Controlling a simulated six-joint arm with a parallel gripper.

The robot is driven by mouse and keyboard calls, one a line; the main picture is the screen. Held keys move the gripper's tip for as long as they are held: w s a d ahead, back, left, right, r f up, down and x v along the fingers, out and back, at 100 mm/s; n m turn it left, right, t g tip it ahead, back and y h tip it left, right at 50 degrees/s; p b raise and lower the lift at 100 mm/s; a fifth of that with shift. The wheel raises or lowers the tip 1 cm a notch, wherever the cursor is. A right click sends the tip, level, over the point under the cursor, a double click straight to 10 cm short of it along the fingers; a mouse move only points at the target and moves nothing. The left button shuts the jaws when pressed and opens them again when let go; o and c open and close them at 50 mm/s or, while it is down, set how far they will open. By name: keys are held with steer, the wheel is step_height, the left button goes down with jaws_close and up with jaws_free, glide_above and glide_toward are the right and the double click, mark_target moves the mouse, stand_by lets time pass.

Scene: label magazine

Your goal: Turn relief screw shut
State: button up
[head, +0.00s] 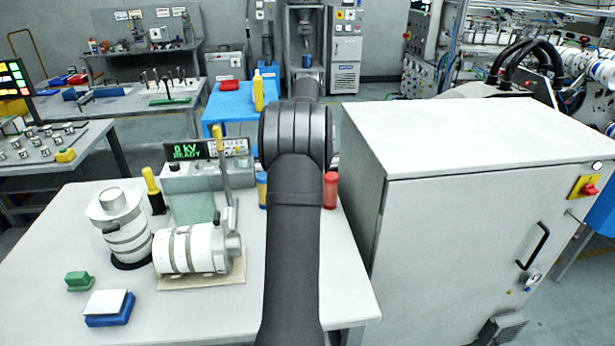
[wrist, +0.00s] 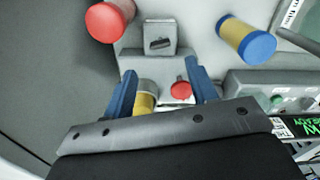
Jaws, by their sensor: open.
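My gripper (wrist: 163,78) shows in the wrist view with its two blue fingers apart. Between them, further off, are a yellow cylinder with a silvery end (wrist: 145,97) and a red round knob (wrist: 180,91); neither finger visibly touches them. A grey block with a dark slot or bar (wrist: 160,38) is just beyond the fingertips. I cannot tell which part is the relief screw. In the head view my black arm hides the gripper and what is in front of it.
A red cylinder (head: 330,190) and a yellow-blue cylinder (head: 262,189) flank my arm; both also show in the wrist view. A "0 kV READY" unit (head: 190,180) and white-grey cylinders (head: 190,250) stand left on the white table (head: 210,320). A white cabinet (head: 450,230) blocks the right.

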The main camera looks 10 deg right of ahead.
step_height(320, 180, down, 8)
steer(key=shift+c, duration=0.4)
steer(key=c, duration=0.9)
steer(key=shift+m, duration=1.6)
steer(key=o, duration=1)
steer(key=shift+r, duration=0.1)
step_height(320, 180, up, 17)
steer(key=shift+r, duration=0.2)
